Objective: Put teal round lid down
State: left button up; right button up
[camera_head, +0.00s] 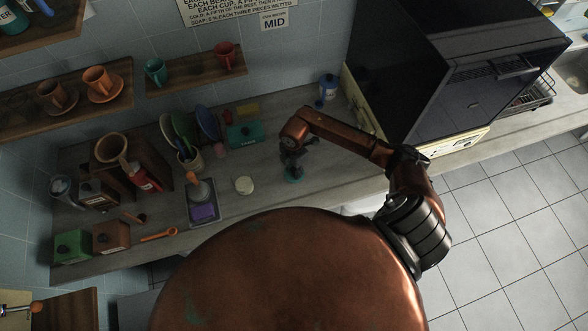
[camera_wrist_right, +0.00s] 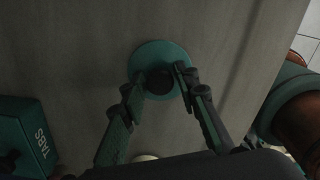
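The teal round lid (camera_wrist_right: 163,53) has a dark knob (camera_wrist_right: 159,82) on top and appears to lie flat on the grey counter. In the head view the lid (camera_head: 293,179) shows as a small teal rim below my right gripper (camera_head: 292,170). In the right wrist view the fingers of my right gripper (camera_wrist_right: 160,78) stand on either side of the knob, with small gaps visible. The gripper looks open around the knob. My left gripper is in neither view.
A teal box (camera_head: 245,135) marked TABS (camera_wrist_right: 25,135) stands behind and left of the lid. A pale round object (camera_head: 244,185) lies to its left. A dark microwave-like appliance (camera_head: 450,70) stands to the right. Counter around the lid is clear.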

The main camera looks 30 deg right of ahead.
aim_at(294, 169)
jog(key=shift+o, duration=1)
jog(key=shift+r, duration=0.45)
notch_tip(294, 169, up, 11)
jog(key=b, duration=0.1)
jog(key=shift+r, duration=0.2)
jog(key=shift+c, duration=0.3)
